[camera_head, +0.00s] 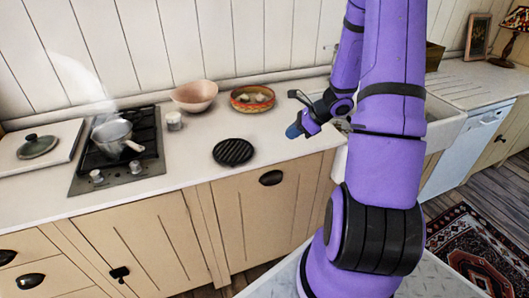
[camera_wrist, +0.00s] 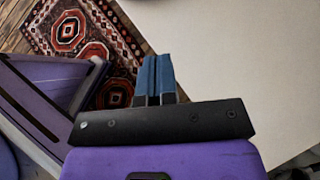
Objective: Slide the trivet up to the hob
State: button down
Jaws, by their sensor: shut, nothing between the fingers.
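The trivet (camera_head: 233,151) is a round black ribbed disc lying flat on the white counter, right of the hob. The hob (camera_head: 133,171) is a black and steel gas hob with a steel saucepan (camera_head: 114,137) on it. A stretch of bare counter lies between the trivet and the hob. My gripper (camera_head: 293,131) is above the counter to the right of the trivet, apart from it. In the wrist view its blue fingertips (camera_wrist: 154,72) are together with nothing between them. The trivet and hob are not in the wrist view.
A small white jar (camera_head: 174,121) stands close to the hob's right side. A pink bowl (camera_head: 194,96) and a patterned bowl (camera_head: 252,99) stand behind the trivet. A lid (camera_head: 37,146) lies on a board left of the hob. The sink (camera_head: 440,119) is at the right.

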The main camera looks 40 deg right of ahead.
aim_at(219, 146)
jog(key=x, duration=0.9)
jog(key=shift+a+f, duration=0.1)
jog(key=shift+f, duration=0.1)
jog(key=shift+w+a+f, duration=0.2)
jog(key=shift+w+a, duration=0.9)
jog(key=shift+w, duration=0.05)
jog(key=shift+w+a, duration=0.35)
jog(key=shift+w, duration=0.1)
jog(key=shift+a, duration=0.1)
jog(key=w+a, duration=0.4)
jog(key=w, duration=0.1)
jog(key=w+a, duration=0.5)
jog(key=shift+a, duration=0.1)
